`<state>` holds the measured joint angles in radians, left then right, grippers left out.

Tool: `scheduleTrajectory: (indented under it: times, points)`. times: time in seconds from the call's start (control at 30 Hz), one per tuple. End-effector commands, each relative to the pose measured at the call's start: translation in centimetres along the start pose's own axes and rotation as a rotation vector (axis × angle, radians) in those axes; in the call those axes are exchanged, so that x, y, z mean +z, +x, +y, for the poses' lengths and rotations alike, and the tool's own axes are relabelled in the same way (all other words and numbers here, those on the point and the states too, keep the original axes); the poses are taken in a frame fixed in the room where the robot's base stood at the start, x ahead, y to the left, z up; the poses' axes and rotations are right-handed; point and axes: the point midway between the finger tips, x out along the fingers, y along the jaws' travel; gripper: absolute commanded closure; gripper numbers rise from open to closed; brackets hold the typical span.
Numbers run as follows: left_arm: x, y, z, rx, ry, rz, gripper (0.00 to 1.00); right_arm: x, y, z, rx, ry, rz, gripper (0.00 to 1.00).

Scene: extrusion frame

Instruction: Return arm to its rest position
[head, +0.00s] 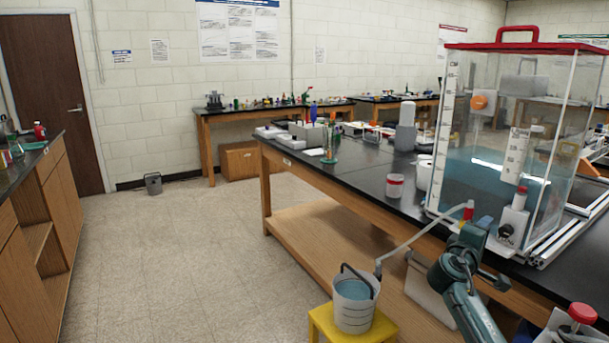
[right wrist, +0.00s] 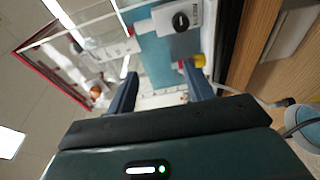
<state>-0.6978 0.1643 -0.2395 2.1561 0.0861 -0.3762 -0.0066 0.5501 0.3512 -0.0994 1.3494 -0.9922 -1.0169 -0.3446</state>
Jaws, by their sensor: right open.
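My right arm (head: 462,280) reaches in from the lower right of the head view, in front of the water tank (head: 480,185). Its gripper (right wrist: 160,82) is open in the right wrist view, with nothing between the two fingers. The tank, red-rimmed and part filled with blue water, shows beyond the fingers. A red and yellow fitting (right wrist: 194,62) appears just past the right-hand fingertip; I cannot tell the gap. In the head view this fitting (head: 467,211) sits at the tank's lower front, above the gripper. My left gripper is in neither view.
A pale tube (head: 420,234) runs from the fitting to a bucket of blue water (head: 354,302) on a yellow stool (head: 322,322). Metal rails (head: 560,240) lie by the tank. The floor at left is clear.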

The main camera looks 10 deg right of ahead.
Motion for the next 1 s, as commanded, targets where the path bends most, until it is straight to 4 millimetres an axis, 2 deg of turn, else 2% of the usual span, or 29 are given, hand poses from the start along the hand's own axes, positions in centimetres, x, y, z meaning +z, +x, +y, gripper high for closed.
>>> scheduleTrajectory:
  times: [0.1, 0.2, 0.4, 0.53, 0.57, 0.6, 0.77, 0.87, 0.97, 1.0]
  points:
    - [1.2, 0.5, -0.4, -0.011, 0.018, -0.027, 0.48, -4.7, -0.8, -2.5, -0.162, 0.257, 0.229, 0.48]
    - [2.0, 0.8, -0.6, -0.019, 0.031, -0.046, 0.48, -8.0, -2.1, -3.3, -0.285, 0.478, 0.384, 0.48]
    - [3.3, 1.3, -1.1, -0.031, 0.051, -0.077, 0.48, -12.4, -4.9, -2.8, -0.469, 0.858, 0.593, 0.48]
    - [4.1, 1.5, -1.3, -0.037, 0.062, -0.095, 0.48, -14.2, -6.5, -1.5, -0.567, 1.087, 0.690, 0.48]
    - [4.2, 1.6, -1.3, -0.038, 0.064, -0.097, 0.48, -14.3, -7.0, -2.0, -0.590, 1.118, 0.702, 0.48]
    - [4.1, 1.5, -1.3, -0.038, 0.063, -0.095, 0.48, -14.0, -8.3, -4.1, -0.615, 1.089, 0.694, 0.48]
    - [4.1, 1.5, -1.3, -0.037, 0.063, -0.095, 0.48, -12.7, -12.9, -9.9, -0.703, 1.042, 0.690, 0.48]
    - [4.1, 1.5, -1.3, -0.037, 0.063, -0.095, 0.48, -11.3, -16.6, -13.8, -0.771, 1.016, 0.683, 0.48]
    - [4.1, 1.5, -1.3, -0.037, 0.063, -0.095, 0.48, -9.3, -21.2, -18.0, -0.854, 0.989, 0.671, 0.48]
    - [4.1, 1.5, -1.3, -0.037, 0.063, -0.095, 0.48, -8.2, -23.3, -19.6, -0.893, 0.980, 0.664, 0.48]
